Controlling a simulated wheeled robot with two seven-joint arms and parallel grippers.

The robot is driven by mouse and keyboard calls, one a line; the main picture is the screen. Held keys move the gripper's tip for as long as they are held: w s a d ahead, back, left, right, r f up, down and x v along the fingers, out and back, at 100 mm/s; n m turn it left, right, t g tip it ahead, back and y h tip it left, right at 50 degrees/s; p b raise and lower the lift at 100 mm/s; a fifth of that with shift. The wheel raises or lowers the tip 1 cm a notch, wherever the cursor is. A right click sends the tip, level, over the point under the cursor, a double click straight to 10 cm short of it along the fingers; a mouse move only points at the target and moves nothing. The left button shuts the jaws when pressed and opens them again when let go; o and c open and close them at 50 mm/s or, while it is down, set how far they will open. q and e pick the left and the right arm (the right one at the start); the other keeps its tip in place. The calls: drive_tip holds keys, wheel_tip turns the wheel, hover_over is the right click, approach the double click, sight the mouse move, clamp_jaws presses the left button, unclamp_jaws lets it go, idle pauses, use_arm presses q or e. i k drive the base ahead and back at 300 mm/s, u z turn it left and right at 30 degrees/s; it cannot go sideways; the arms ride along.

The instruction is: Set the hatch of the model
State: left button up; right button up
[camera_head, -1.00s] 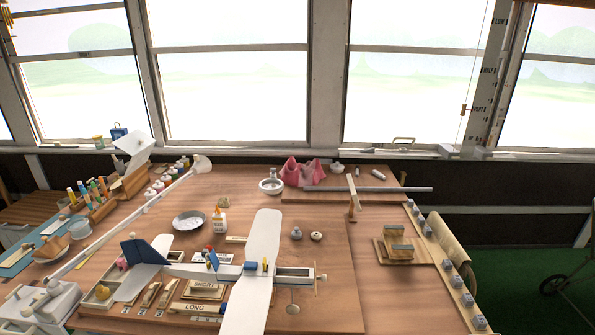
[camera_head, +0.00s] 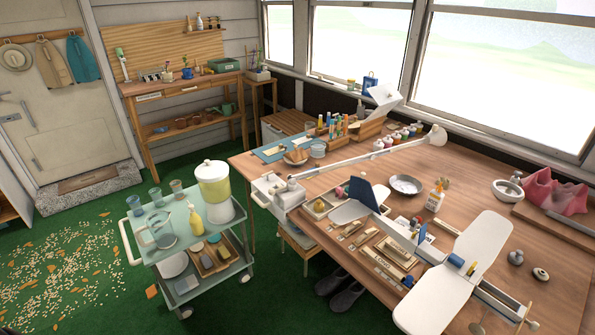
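The model (camera_head: 462,235) is an aeroplane with broad white wings and a dark blue tail fin (camera_head: 363,193). It lies on the wooden workbench (camera_head: 330,218) at the right, its nose toward the lower right. Near the nose the fuselage is an open frame (camera_head: 503,300). Small blue and yellow pieces (camera_head: 456,262) sit at the middle of the wing. I cannot tell which part is the hatch. Neither of my grippers is in view.
Wooden trays of parts (camera_head: 396,252) lie beside the fuselage. A long white lamp arm (camera_head: 365,160) crosses the bench behind the model. A glue bottle (camera_head: 435,195) and a metal dish (camera_head: 406,184) stand near it. A trolley (camera_head: 180,240) with a drink dispenser stands left of the bench.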

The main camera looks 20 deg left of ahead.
sight(423, 229)
drive_tip(key=u, duration=1.45)
drive_tip(key=i, duration=2)
drive_tip(key=z, duration=3.35)
